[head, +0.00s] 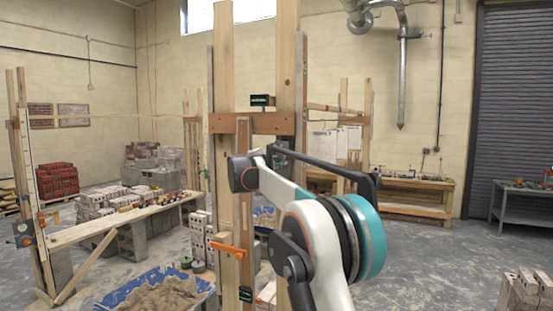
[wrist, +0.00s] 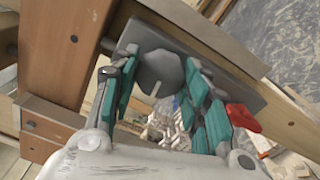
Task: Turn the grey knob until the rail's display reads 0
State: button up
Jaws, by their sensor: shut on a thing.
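The grey knob (wrist: 160,72) shows in the wrist view as a rounded, many-sided disc with a pale line at its lower edge. My gripper (wrist: 158,82) has its teal-padded fingers on either side of the knob and is shut on it. In the head view the wooden rail (head: 225,123) crosses two upright posts, and a small dark green box (head: 262,100), possibly the display, stands above it. No reading on it can be made out. My arm hides the knob in the head view.
A grey plate (wrist: 232,82) and a red part (wrist: 242,117) lie close beside my fingers. Wooden posts (head: 291,55) stand right by my arm. A blue tub (head: 130,290) of sand is at lower left, and a plank bench (head: 100,226) is farther left.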

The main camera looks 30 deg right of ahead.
jog(key=shift+n, duration=0.6)
jog(key=o, duration=1.1)
jog(key=shift+a+f, duration=0.1)
jog(key=v, duration=1.2)
